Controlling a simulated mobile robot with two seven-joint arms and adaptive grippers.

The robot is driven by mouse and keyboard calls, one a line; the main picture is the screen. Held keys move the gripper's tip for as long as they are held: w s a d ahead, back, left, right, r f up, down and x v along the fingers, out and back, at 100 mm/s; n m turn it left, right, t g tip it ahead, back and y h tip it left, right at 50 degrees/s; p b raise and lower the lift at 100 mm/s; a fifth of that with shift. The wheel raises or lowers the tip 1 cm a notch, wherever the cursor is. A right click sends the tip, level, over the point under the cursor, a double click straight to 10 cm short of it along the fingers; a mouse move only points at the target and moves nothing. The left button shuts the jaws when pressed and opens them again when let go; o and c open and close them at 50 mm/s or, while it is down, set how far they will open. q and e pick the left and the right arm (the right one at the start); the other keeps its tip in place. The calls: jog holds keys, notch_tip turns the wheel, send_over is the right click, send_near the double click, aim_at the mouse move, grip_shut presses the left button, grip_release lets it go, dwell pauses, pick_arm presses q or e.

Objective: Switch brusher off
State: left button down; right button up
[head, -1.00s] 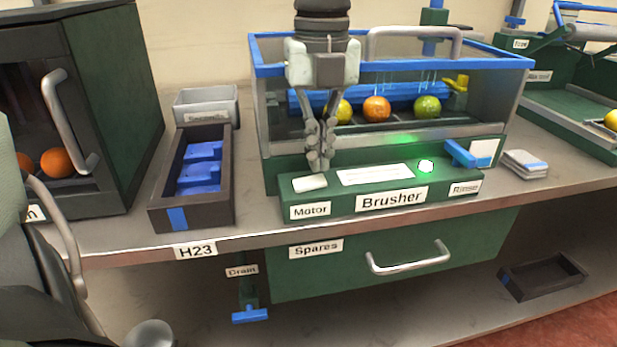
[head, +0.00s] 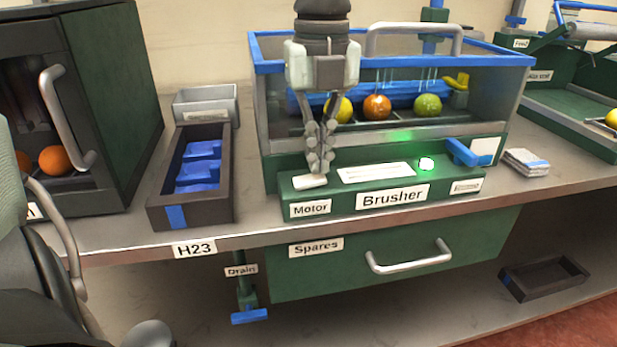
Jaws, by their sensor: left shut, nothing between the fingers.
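The brusher (head: 350,200) is a green machine with a clear, blue-rimmed housing. Yellow, orange and green fruits (head: 377,107) sit inside by a blue roller. On its front panel are a white rocker switch (head: 309,182) above the "Motor" label, a lit green lamp (head: 426,164) and a blue handle (head: 468,153) above the right-hand label. My left gripper (head: 318,168) points down over the panel's left end. Its fingers are shut and empty, with the tips just above or touching the back edge of the white switch; I cannot tell which. My right gripper is not in view.
A dark tray (head: 222,190) with blue pieces and a grey bin (head: 232,103) stand left of the brusher. A dark cabinet (head: 120,110) with a handle is farther left. A Spares drawer (head: 330,275) is below.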

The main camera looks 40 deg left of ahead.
aim_at(319, 177)
pick_arm(q)
jog(key=shift+f, duration=0.2)
jog(key=shift+r, duration=0.15)
notch_tip(319, 177, up, 7)
jog(key=p, duration=0.3)
dwell(0.4)
dwell(0.5)
